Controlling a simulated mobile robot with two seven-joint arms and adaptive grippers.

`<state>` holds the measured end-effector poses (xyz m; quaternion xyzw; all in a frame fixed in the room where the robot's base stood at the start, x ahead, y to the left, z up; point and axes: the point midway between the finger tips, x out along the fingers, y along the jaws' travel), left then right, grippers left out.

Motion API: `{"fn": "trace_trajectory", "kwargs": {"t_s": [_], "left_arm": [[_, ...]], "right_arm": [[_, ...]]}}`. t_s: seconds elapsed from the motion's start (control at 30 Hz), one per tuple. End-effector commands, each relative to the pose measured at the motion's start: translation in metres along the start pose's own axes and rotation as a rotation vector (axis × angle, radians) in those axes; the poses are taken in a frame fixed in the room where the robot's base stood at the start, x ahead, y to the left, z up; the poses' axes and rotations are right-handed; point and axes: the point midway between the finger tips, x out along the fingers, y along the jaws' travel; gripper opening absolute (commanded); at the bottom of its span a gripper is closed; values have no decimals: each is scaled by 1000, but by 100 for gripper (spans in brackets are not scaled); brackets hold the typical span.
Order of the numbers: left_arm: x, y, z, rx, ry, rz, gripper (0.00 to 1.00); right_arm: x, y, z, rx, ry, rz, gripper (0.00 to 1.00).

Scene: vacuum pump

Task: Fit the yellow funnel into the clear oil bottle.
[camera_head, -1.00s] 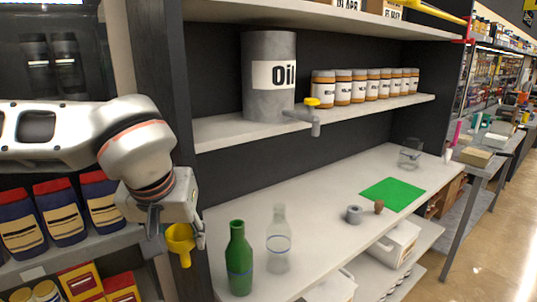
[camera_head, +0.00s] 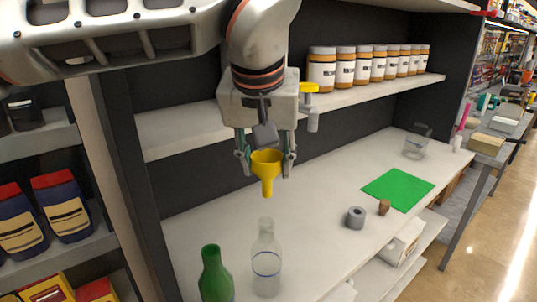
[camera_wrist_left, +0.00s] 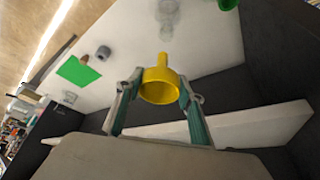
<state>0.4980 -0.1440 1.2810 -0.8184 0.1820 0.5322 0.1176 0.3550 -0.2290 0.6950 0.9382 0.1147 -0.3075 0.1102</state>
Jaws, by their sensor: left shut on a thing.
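The yellow funnel (camera_head: 267,170) is held in my left gripper (camera_head: 266,163), which is shut on its wide cup. The funnel is upright with its spout down. The clear oil bottle (camera_head: 266,262) stands upright on the white counter, below the spout and apart from it. In the left wrist view the funnel (camera_wrist_left: 160,85) sits between the fingers of my left gripper (camera_wrist_left: 158,92), and the clear bottle (camera_wrist_left: 168,14) shows faintly past the spout. My right gripper is not in view.
A green bottle (camera_head: 215,276) stands close left of the clear bottle. A grey ring (camera_head: 355,217), a brown stopper (camera_head: 384,207), a green mat (camera_head: 398,189) and a clear jug (camera_head: 416,142) are farther right on the counter (camera_head: 325,195). The shelf (camera_head: 190,130) with several jars is behind my gripper.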

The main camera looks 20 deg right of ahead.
Motion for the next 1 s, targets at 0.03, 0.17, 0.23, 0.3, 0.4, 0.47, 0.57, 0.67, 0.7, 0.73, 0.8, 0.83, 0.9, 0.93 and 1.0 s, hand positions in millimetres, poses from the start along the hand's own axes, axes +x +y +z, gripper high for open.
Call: {"fn": "trace_trajectory", "kwargs": {"t_s": [0.03,0.17,0.23,0.3,0.4,0.47,0.57,0.67,0.7,0.73,0.8,0.83,0.9,0.93,1.0], "left_arm": [[0,0,0,0,0,0,20],[0,0,0,-1,0,0,20],[0,0,0,-1,0,0,20],[0,0,0,-1,1,0,20],[0,-1,1,-1,1,-1,20],[-1,-1,2,-2,0,-1,20],[1,-1,4,-3,-2,0,20],[6,-1,6,-1,-2,1,20],[8,-1,7,-1,-1,1,20],[10,0,8,-1,-1,1,20],[15,-1,10,-1,-2,1,20],[17,-1,12,-1,-2,0,20],[22,-1,14,-1,-2,0,20],[24,-1,14,-1,-2,0,20],[28,-1,16,-1,-1,0,20]], "right_arm": [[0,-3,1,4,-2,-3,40],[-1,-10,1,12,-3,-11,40],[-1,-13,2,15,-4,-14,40],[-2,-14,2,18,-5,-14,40],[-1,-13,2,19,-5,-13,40],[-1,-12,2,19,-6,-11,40],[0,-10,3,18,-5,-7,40],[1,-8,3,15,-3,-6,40],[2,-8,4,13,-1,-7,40],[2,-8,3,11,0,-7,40],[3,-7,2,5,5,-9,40],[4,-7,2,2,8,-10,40],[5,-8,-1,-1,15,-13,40],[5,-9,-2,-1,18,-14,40],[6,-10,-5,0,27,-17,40]]}}
